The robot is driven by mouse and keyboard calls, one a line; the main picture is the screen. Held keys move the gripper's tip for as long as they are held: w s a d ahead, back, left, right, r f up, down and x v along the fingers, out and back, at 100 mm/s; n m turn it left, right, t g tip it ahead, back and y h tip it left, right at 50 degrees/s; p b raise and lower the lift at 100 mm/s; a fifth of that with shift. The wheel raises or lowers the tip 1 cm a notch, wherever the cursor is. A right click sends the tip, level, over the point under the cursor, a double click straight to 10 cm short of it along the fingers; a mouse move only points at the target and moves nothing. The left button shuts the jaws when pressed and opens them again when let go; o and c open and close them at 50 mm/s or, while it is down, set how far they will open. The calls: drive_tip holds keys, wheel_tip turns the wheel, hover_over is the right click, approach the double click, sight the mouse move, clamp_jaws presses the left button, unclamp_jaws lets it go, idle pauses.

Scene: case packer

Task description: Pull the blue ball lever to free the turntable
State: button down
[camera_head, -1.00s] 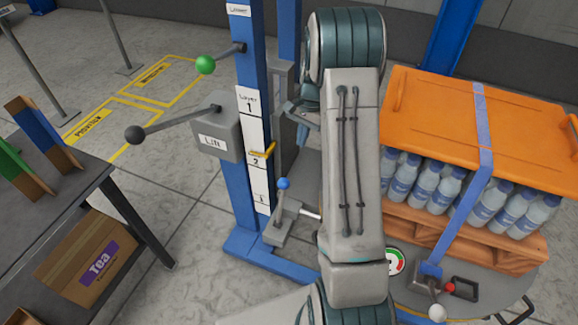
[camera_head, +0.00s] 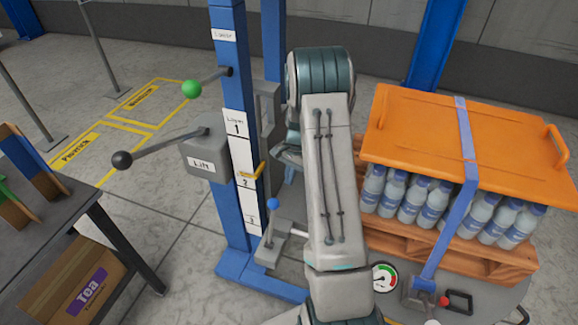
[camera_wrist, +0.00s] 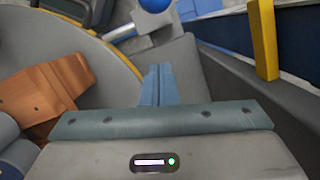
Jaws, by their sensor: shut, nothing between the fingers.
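The blue ball lever (camera_head: 272,203) stands on a grey bracket low on the blue column, beside the turntable. Its blue ball (camera_wrist: 155,5) also shows at the top edge of the wrist view, cut off by the frame. The turntable (camera_head: 477,306) is at the lower right, and its curved rim (camera_wrist: 112,62) runs across the wrist view. My gripper (camera_wrist: 158,72) is shut and empty, with its blue-grey fingertips together, pointing toward the ball and a little short of it. In the head view my arm hides most of the gripper.
Bottles under an orange cover (camera_head: 470,140) stand on a wooden pallet (camera_head: 450,248), strapped in blue. The column carries a green ball lever (camera_head: 192,89), a black ball Lift lever (camera_head: 122,160) and a yellow pointer (camera_head: 250,174). A dark table (camera_head: 75,210) stands left.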

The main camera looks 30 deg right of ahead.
drive_tip(key=shift+s+a+f+p, duration=0.15)
drive_tip(key=shift+s+a+f, duration=0.25)
drive_tip(key=shift+a, duration=0.25)
drive_tip(key=shift+s+a+f+p, duration=0.1)
drive_tip(key=shift+s+a+f, duration=0.3)
drive_tip(key=shift+a, duration=0.3)
drive_tip(key=shift+s+a+f+p, duration=0.15)
drive_tip(key=shift+s+a+f, duration=0.15)
drive_tip(key=shift+a+f, duration=0.25)
drive_tip(key=shift+a, duration=0.1)
